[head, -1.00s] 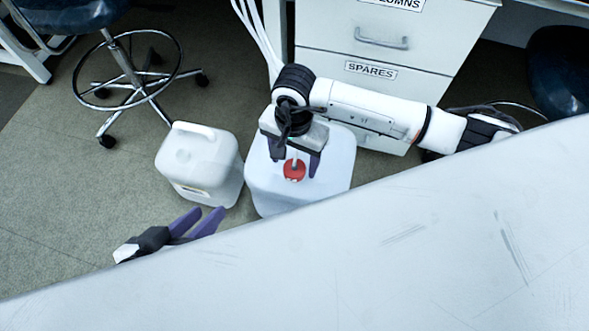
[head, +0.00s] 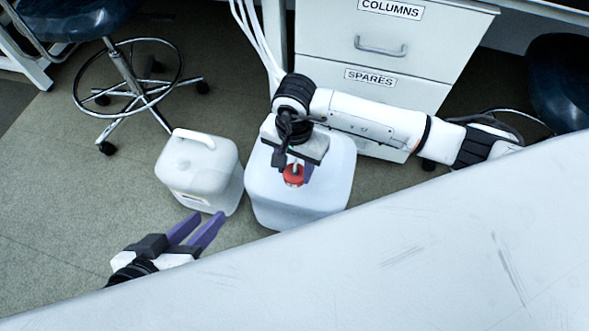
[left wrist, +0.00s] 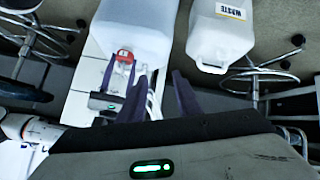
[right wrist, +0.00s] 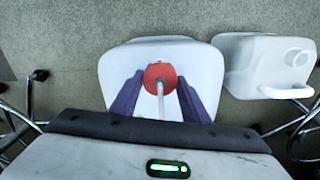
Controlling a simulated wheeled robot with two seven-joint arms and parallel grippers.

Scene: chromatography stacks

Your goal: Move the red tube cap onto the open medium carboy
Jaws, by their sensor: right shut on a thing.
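The red tube cap (head: 293,175) sits at the top of the larger translucent carboy (head: 272,207); I cannot tell whether it touches. A thin pale tube rises from the cap. My right gripper (head: 296,170) points down and is shut on the cap, which shows between its purple fingers in the right wrist view (right wrist: 160,76). The smaller white carboy (head: 197,180) stands to the left, with a handle and a round mouth or fitting in the right wrist view (right wrist: 299,58). My left gripper (head: 196,230) is open and empty, in front of the smaller carboy.
A pale bench top (head: 400,255) fills the lower right. A drawer cabinet (head: 385,45) marked COLUMNS and SPARES stands behind the larger carboy. A stool (head: 130,75) stands at the upper left. Floor left of the carboys is clear.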

